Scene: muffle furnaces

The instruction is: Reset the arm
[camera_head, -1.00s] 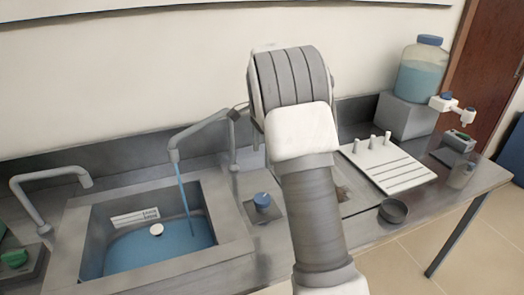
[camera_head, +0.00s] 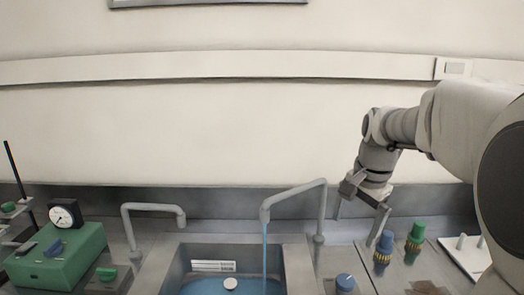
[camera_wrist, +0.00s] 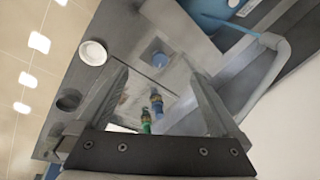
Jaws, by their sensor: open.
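My arm comes in from the right edge of the head view and bends down at the wrist. My gripper (camera_head: 358,226) is open with nothing between its fingers. It hangs above the back of the bench, right of the running tap. In the wrist view the two fingers (camera_wrist: 154,78) stand wide apart over the bench top. A blue-topped fitting (camera_wrist: 157,101) and a green-topped fitting (camera_wrist: 146,123) show between them, lower down. These blue (camera_head: 385,241) and green (camera_head: 416,235) fittings also show right of the gripper in the head view.
The sink (camera_head: 172,272) holds blue water under a running tap (camera_head: 297,190); a second tap (camera_head: 150,208) stands left. A blue knob (camera_head: 345,282) sits beside the sink. A green device with a gauge (camera_head: 63,262) is at far left.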

